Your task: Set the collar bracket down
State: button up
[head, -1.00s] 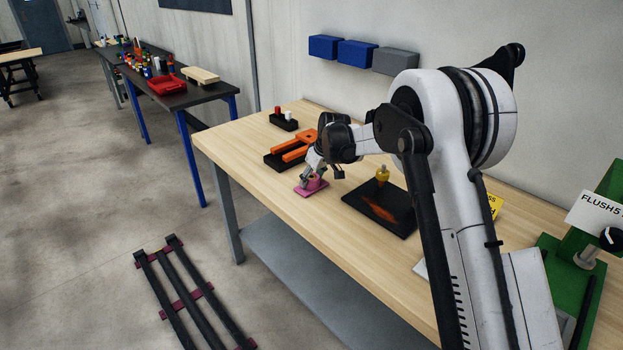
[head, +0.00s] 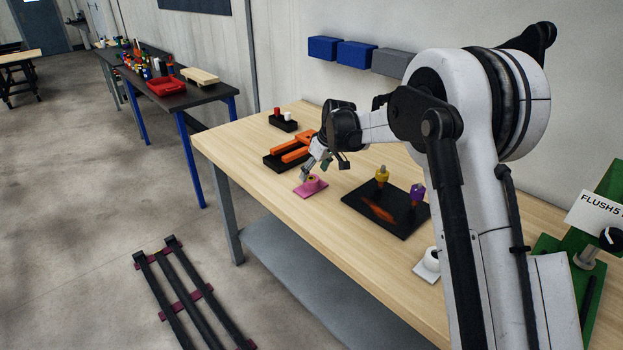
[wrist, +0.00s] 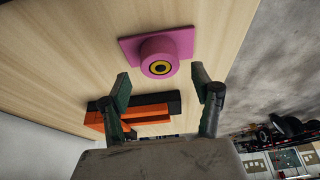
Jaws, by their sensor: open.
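The pink collar bracket (head: 312,187), a flat plate with a round collar, lies on the wooden workbench (head: 262,182) near its front edge. In the wrist view the bracket (wrist: 157,48) shows a yellow ring with a dark centre inside the collar. My gripper (head: 311,172) is just above and beside the bracket. In the wrist view its two fingers (wrist: 163,88) are spread apart with nothing between them, and the bracket is beyond their tips, clear of them.
An orange forked piece (head: 292,148) on a black base lies behind the bracket. A black tray (head: 363,214) with a yellow-topped and a purple-topped piece is to the right. A white collared piece (head: 431,259) is farther right. A small black block (head: 283,123) stands behind.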

jog(key=s+d+r+m, duration=0.1)
jog(key=s+d+r, duration=0.35)
jog(key=r, duration=0.25)
jog(key=s+d+r+m, duration=0.1)
jog(key=s+d+r, duration=0.3)
jog(key=s+r, duration=0.3)
jog(key=s+d+r+m+t+h, duration=0.1)
jog(key=s+d+r, duration=0.2)
jog(key=s, duration=0.3)
jog(key=s+d+r+m+t, duration=0.1)
jog(key=s+d+r, duration=0.2)
jog(key=s, duration=0.3)
jog(key=s+d+f+m+t+h, duration=0.1)
jog(key=s+d+f+m, duration=0.1)
jog(key=s, duration=1)
jog(key=s+d+f+m+t+h, duration=0.1)
jog(key=s+d+f+m, duration=0.2)
jog(key=s, duration=0.9)
jog(key=d+f, duration=0.2)
jog(key=d, duration=0.2)
jog(key=shift+s, duration=0.4)
jog(key=shift+f, duration=0.1)
